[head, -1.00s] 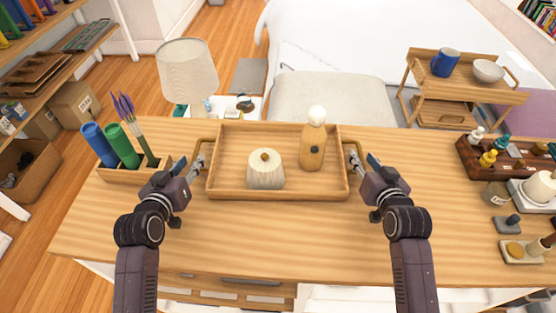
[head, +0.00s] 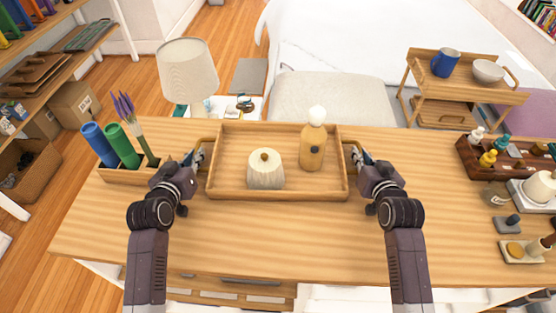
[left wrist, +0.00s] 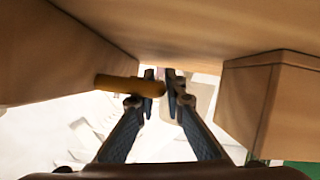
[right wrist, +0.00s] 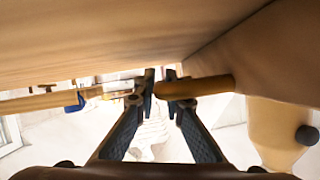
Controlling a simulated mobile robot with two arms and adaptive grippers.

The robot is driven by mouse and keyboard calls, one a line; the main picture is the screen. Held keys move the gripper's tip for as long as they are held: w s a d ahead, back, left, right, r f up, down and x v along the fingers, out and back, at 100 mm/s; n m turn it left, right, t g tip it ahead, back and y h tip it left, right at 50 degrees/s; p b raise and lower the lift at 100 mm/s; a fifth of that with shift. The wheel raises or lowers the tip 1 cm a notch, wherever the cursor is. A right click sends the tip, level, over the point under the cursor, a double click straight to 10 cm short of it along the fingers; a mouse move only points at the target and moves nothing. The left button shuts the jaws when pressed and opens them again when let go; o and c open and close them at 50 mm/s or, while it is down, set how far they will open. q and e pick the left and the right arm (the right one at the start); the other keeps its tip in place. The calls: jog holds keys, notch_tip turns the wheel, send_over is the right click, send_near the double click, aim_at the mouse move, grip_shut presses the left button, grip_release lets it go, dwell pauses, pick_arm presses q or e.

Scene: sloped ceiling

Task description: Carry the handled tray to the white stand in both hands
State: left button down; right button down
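The wooden handled tray (head: 230,150) lies on the wooden desk in the head view. It holds a ribbed cream jar (head: 265,173) with a round knob and a tan bottle (head: 312,150) with a white ball top, both upright. My left gripper (head: 200,158) is at the tray's left handle; the left wrist view shows its fingers close together on the handle (left wrist: 120,85). My right gripper (head: 357,155) is likewise shut on the right handle (right wrist: 208,87). A white surface (head: 254,112) shows behind the desk, partly hidden; I cannot tell if it is the white stand.
A pen holder (head: 125,176) with blue and green cylinders stands left of the tray. A lamp (head: 187,72) rises behind the desk. Bottles and small items crowd the desk's right end. A wooden trolley (head: 465,87) stands at the back right. The desk front (head: 280,235) is clear.

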dwell(0.4)
pick_arm(q)
jog(key=shift+r, duration=0.2)
pick_arm(e)
jog(key=shift+r, duration=0.2)
pick_arm(q)
jog(key=shift+w+r, duration=0.1)
pick_arm(e)
jog(key=shift+w+r, duration=0.1)
